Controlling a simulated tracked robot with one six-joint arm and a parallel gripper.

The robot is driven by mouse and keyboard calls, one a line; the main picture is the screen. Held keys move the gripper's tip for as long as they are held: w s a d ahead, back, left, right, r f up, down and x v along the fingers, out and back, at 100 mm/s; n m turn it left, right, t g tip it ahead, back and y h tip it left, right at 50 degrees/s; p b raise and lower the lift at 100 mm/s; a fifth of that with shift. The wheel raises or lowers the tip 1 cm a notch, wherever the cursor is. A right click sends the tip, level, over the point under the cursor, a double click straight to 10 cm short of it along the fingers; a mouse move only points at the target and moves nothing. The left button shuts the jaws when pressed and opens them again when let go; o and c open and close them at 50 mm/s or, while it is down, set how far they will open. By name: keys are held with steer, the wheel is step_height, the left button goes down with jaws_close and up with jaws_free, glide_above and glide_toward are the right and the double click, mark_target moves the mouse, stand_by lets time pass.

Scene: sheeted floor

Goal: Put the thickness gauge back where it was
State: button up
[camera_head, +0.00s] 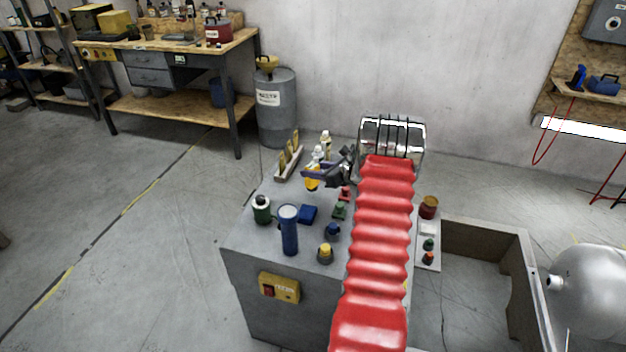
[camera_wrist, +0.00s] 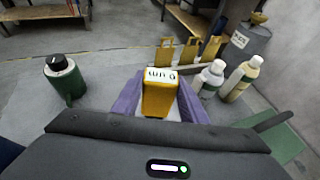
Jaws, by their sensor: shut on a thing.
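The thickness gauge, a small yellow block with a white labelled face (camera_wrist: 160,95), is between the purple fingers of my gripper (camera_wrist: 160,86), which is shut on it. In the head view, my gripper (camera_head: 316,173) is over the far part of the grey worktop, with the yellow gauge (camera_head: 312,184) hanging below the fingers. It looks held above the surface, but the gap is hard to judge. A pale rack (camera_head: 284,173) holding yellow upright pieces (camera_head: 290,155) stands at the far left edge of the worktop. Three such pieces (camera_wrist: 188,52) show ahead in the wrist view.
White-capped bottles (camera_wrist: 211,78) stand right of the gauge in the wrist view. A green canister (camera_wrist: 66,80) stands left. A blue cylinder (camera_head: 289,232), a blue block (camera_head: 308,214) and several coloured knobs (camera_head: 325,253) occupy the near worktop. A red bellows (camera_head: 377,250) runs along the right.

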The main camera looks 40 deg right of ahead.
mark_target(316, 187)
steer(key=shift+f, duration=1.85)
steer(key=o, duration=1.1)
steer(key=shift+f, duration=0.1)
steer(key=shift+o, duration=0.2)
steer(key=shift+s+r, duration=0.3)
steer(key=shift+s, duration=0.15)
steer(key=a+v, duration=0.1)
steer(key=v, duration=1)
steer(key=shift+d, duration=0.5)
